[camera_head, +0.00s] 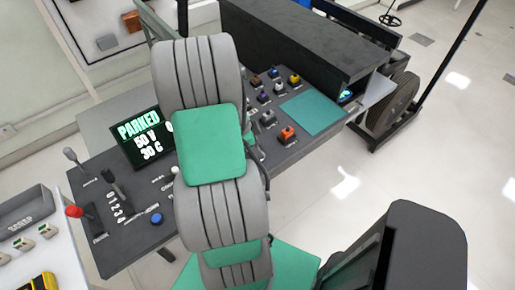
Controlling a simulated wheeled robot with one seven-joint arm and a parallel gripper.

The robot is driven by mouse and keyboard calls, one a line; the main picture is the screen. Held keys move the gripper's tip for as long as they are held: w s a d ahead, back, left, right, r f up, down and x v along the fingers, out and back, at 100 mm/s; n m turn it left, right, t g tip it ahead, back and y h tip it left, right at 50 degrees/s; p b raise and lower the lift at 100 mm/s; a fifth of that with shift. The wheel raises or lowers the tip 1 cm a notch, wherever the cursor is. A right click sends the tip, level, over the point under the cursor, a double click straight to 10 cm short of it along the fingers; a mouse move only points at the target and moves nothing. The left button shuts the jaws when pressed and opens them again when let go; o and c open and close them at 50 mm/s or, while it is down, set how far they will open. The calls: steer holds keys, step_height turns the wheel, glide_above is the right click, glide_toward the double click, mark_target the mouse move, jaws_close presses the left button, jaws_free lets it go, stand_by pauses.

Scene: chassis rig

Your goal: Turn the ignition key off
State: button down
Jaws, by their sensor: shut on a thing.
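The dark control panel (135,235) carries levers, small labels and a display. I cannot make out the ignition key; my arm covers the middle of the panel and may hide it. My grey ribbed and green arm (209,145) stands across the middle of the view. My gripper does not show; it seems to be hidden behind the arm. The display (139,138) reads PARKED, 50 V and 30 C, and my arm covers its right edge.
A red-knobbed lever (74,211), a grey-knobbed lever (71,155) and a blue button (156,218) are on the left. Several coloured switches and an orange one (287,133) are right of the arm. A black box (290,40) stands behind. Open floor lies right.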

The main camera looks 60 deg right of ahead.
steer(key=n+b, duration=0.1)
steer(key=n, duration=0.1)
steer(key=n+t+h+b, duration=0.1)
steer(key=n, duration=0.2)
steer(key=shift+s+n+t+h, duration=0.1)
steer(key=shift+n+t+h, duration=0.2)
steer(key=n+t, duration=0.2)
steer(key=n, duration=0.3)
steer(key=shift+s+a+n+b, duration=0.1)
steer(key=shift+n+b, duration=0.2)
steer(key=shift+b, duration=0.1)
steer(key=c, duration=1.1)
jaws_free()
steer(key=shift+r, duration=0.1)
steer(key=v, duration=0.7)
steer(key=shift+s+a+r, duration=0.1)
steer(key=shift+a+r, duration=0.15)
